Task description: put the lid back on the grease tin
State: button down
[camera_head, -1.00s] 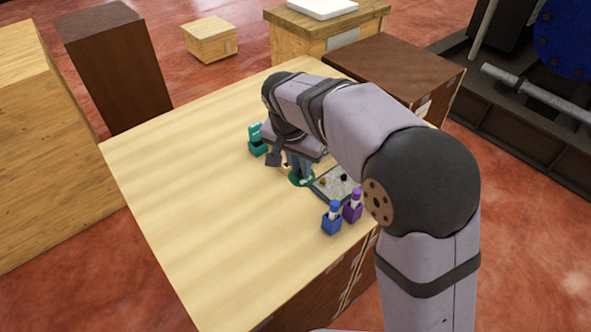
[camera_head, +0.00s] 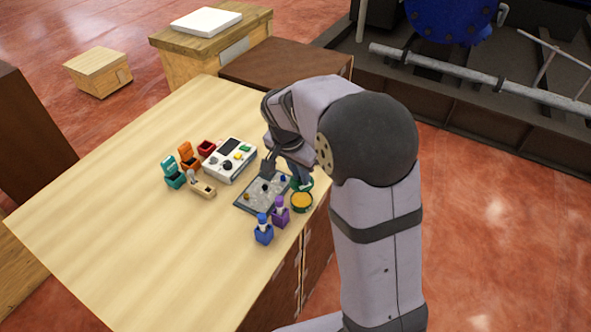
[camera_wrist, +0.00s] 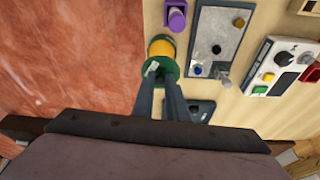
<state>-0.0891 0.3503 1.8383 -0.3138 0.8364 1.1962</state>
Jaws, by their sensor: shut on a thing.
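The grease tin (camera_head: 301,203) stands open near the table's right edge, green with yellow grease showing. In the wrist view the tin (camera_wrist: 160,47) is partly covered by the green lid (camera_wrist: 159,70). My gripper (camera_wrist: 160,72) is shut on the lid at its top. In the head view my gripper (camera_head: 299,181) is just behind the tin, with a green edge of the lid (camera_head: 294,185) showing below it. The lid is offset from the tin's opening. I cannot tell whether lid and tin touch.
A grey panel with knobs (camera_head: 252,203) lies left of the tin. Purple (camera_head: 280,217) and blue (camera_head: 264,235) holders stand close in front. The table's left front is clear.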

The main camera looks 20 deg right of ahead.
aim_at(299, 185)
jog(key=shift+f+b, duration=2.45)
jog(key=shift+f, duration=0.75)
jog(key=shift+f+b, duration=0.15)
jog(key=shift+b, duration=0.25)
dwell(0.6)
jog(key=c, duration=1.2)
grip_release()
jog(key=shift+r, duration=0.2)
jog(key=shift+r+p, duration=2.55)
jog(key=shift+r, duration=0.8)
grip_shut()
